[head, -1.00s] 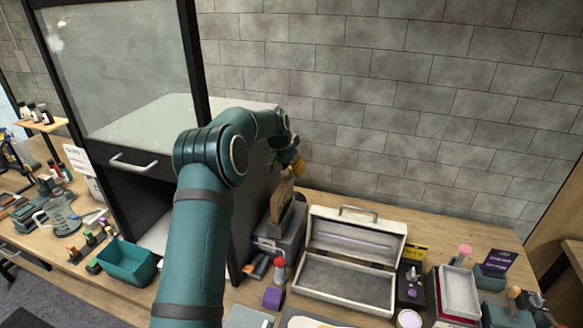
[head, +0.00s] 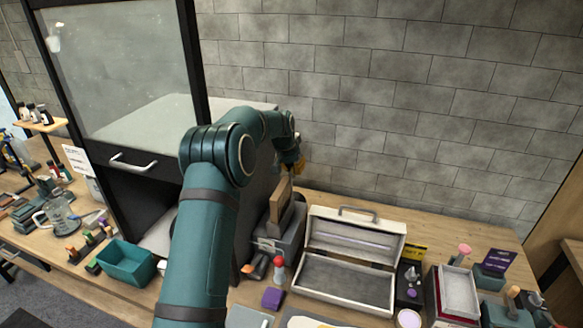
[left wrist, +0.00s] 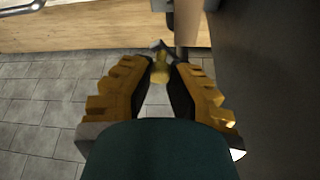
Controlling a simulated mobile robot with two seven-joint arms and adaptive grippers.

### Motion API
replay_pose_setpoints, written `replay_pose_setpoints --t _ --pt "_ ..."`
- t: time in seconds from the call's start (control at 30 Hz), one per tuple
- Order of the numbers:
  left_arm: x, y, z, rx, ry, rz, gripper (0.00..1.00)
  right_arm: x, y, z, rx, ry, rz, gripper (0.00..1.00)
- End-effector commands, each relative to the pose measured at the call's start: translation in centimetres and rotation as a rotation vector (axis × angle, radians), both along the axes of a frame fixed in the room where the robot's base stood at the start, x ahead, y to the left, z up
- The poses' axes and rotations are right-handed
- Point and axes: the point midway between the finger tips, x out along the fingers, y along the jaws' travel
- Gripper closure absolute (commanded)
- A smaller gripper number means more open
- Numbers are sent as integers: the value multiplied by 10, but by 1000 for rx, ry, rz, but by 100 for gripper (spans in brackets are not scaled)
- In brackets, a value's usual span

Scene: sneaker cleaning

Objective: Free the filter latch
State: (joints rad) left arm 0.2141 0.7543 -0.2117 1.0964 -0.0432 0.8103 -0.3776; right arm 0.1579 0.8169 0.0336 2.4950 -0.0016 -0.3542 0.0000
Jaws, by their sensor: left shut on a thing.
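My left gripper (head: 291,164) has yellow fingers and is beside the right side of the dark cabinet (head: 258,185), near the back wall. In the left wrist view its fingers (left wrist: 160,66) close in on a small yellowish knob (left wrist: 159,73) with a dark metal piece at its far end. This appears to be the filter latch, and the gripper is shut on it. The latch cannot be made out in the head view, where the arm and fingers cover that spot. My right gripper is not in view.
A grey box (head: 268,246) with an upright wooden piece (head: 280,207) stands just below the left gripper. An open case (head: 345,281) is to its right. A teal bin (head: 126,264) is left of my arm. The brick wall lies close behind.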

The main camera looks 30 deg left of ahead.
Motion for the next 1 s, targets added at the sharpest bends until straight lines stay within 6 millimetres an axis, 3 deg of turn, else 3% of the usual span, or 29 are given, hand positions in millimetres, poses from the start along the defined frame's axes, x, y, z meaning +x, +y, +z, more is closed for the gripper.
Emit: replay_pose_setpoints --t 1.0 --pt "36 -14 -3 4 2 882 100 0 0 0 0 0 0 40"
